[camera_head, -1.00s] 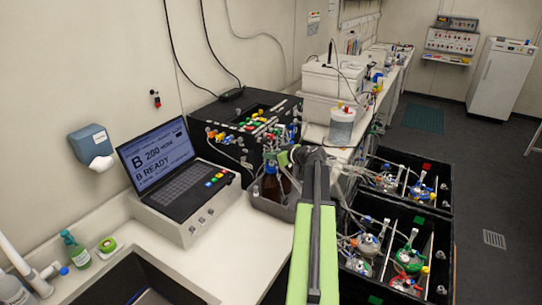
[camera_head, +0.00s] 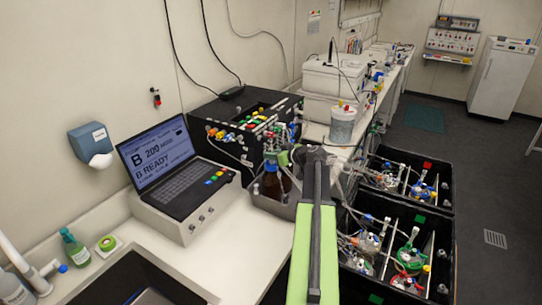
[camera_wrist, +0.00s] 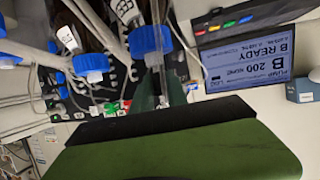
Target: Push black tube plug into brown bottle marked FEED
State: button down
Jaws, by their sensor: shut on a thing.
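A brown bottle (camera_head: 272,184) stands in a grey tray (camera_head: 272,207) beside the laptop unit, in the head view. I cannot read its label there. My gripper (camera_head: 271,158) is above this bottle, partly behind my wrist. In the wrist view, the dark green fingers of my gripper (camera_wrist: 160,95) are shut around a thin, greyish tube-like piece (camera_wrist: 157,58). I take this to be the tube with the plug; the black plug itself cannot be made out. Bottles with blue caps (camera_wrist: 90,64) lie beyond the fingers, one cap (camera_wrist: 148,40) right behind the tube.
The laptop unit (camera_head: 190,205) is left of the tray. A black box with coloured fittings (camera_head: 240,118) stands behind it. Black crates with flasks and tubing (camera_head: 398,245) are to the right. The white bench front (camera_head: 225,255) is clear.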

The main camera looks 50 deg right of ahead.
jog(key=shift+f+b, duration=0.45)
jog(key=c, duration=1.2)
grip_release()
jog(key=shift+c, duration=0.2)
jog(key=p+v, duration=0.6)
jog(key=v, duration=1.1)
jog(key=shift+s+r+p, duration=0.15)
jog(key=shift+p, duration=0.2)
jog(key=shift+a, duration=0.1)
